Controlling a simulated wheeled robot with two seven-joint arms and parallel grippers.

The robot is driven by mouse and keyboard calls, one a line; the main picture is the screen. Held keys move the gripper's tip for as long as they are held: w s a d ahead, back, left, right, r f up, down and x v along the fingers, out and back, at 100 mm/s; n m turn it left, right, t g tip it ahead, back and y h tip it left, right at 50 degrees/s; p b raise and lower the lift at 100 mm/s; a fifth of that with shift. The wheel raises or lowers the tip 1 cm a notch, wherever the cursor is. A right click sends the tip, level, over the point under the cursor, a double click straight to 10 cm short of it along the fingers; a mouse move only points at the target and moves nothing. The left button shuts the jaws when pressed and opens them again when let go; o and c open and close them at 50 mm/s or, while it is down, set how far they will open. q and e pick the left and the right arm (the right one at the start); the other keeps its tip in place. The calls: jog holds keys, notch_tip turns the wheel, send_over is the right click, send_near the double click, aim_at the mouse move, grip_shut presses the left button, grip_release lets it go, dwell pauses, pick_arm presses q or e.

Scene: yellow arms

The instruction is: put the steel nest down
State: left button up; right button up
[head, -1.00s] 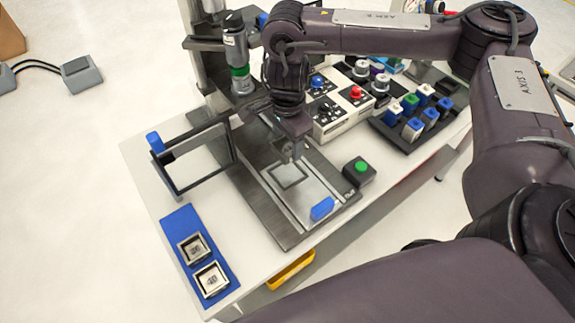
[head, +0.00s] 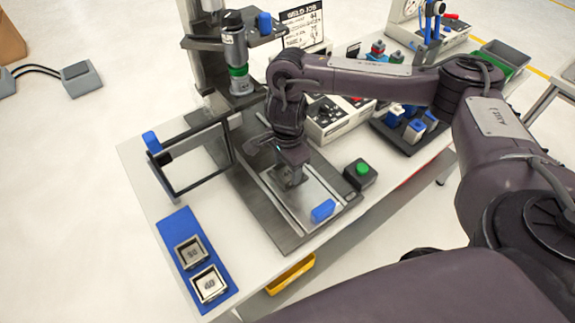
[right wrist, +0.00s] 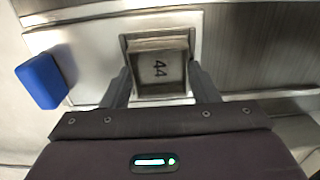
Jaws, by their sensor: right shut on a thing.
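The steel nest (right wrist: 158,82), a square metal cup marked 44, is between the two fingers of my right gripper (right wrist: 161,88) in the right wrist view. My right gripper (head: 288,180) is shut on it, pointing down over the pale metal plate (head: 305,196) of the press bed. In the head view the gripper mostly hides the nest and the square outline on the plate. I cannot tell whether the nest touches the plate or hangs just above it. My left gripper is not in view.
A blue block (head: 323,210) sits at the plate's front edge. A green-button box (head: 360,173) stands to the right. The press head (head: 236,55) is behind, a framed guard (head: 190,165) at left. A blue mat (head: 174,224) holds two similar nests.

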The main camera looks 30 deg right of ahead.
aim_at(288, 174)
jog(key=shift+f, duration=0.2)
jog(key=o, duration=1.2)
jog(key=shift+r, duration=0.1)
jog(key=shift+r, duration=0.45)
notch_tip(288, 174, up, 11)
jog(key=p, duration=0.2)
jog(key=shift+r, duration=0.2)
